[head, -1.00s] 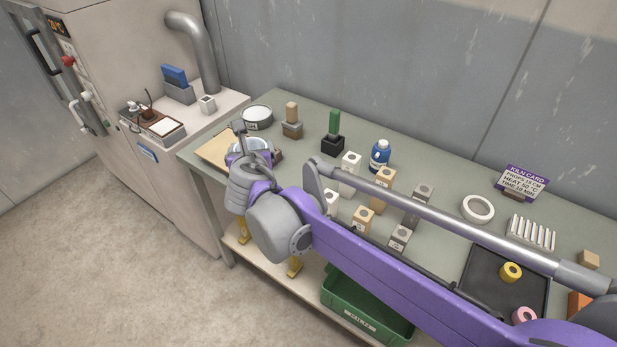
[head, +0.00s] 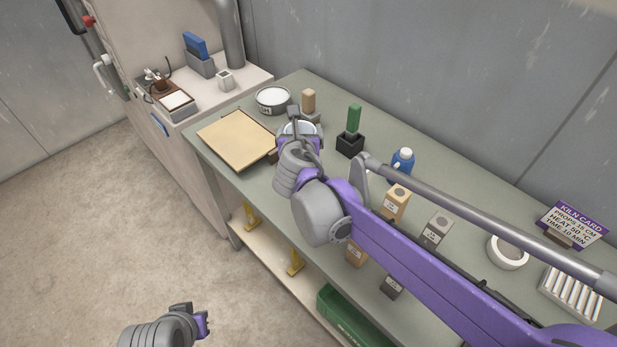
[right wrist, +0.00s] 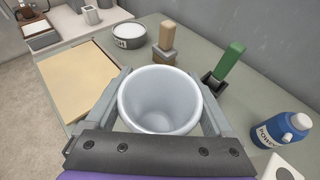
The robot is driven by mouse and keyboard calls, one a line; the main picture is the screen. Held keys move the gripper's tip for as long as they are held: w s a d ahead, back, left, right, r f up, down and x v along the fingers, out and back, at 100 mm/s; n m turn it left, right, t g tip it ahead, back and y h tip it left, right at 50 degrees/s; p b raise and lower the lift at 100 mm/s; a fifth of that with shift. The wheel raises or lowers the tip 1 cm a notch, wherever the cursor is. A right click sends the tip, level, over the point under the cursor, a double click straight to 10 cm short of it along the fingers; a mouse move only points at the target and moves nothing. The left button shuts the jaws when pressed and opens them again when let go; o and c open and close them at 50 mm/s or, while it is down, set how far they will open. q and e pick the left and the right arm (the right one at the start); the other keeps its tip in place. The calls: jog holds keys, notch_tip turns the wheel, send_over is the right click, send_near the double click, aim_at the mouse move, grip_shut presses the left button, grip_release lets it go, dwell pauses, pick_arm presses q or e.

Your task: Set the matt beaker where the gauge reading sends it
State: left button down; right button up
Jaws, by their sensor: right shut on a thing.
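A pale, smooth-looking beaker (right wrist: 160,98) is between the fingers of my right gripper (right wrist: 162,104) in the right wrist view. The gripper is shut on it, and I look down into its empty inside. In the head view the beaker (head: 301,128) shows only in part behind my right gripper (head: 297,138), just right of the tan board (head: 232,136). I cannot tell whether its base touches the table. My left gripper (head: 203,325) is low at the bottom edge, away from the table; its jaws are unclear. I see no gauge reading that I can make out.
A round white-topped tin (head: 273,98), a wooden-handled block (head: 308,102) and a green-handled tool in a black holder (head: 352,130) stand behind the beaker. A blue bottle (head: 402,163) and the kiln card (head: 573,222) are further right. The board's top is bare.

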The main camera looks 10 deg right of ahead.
notch_tip(320, 180, down, 6)
jog(key=shift+a+r+b, duration=0.1)
jog(key=shift+r+b, duration=0.15)
jog(key=shift+b, duration=0.1)
jog(key=shift+f+b, duration=0.3)
jog(key=shift+f, duration=1.65)
jog(key=shift+f, duration=0.1)
jog(key=o, duration=1.4)
jog(key=shift+o, duration=0.2)
jog(key=shift+s+r, duration=0.25)
jog(key=shift+s, duration=0.05)
jog(key=p+v, duration=0.1)
jog(key=v, duration=1)
jog(key=shift+s, duration=0.2)
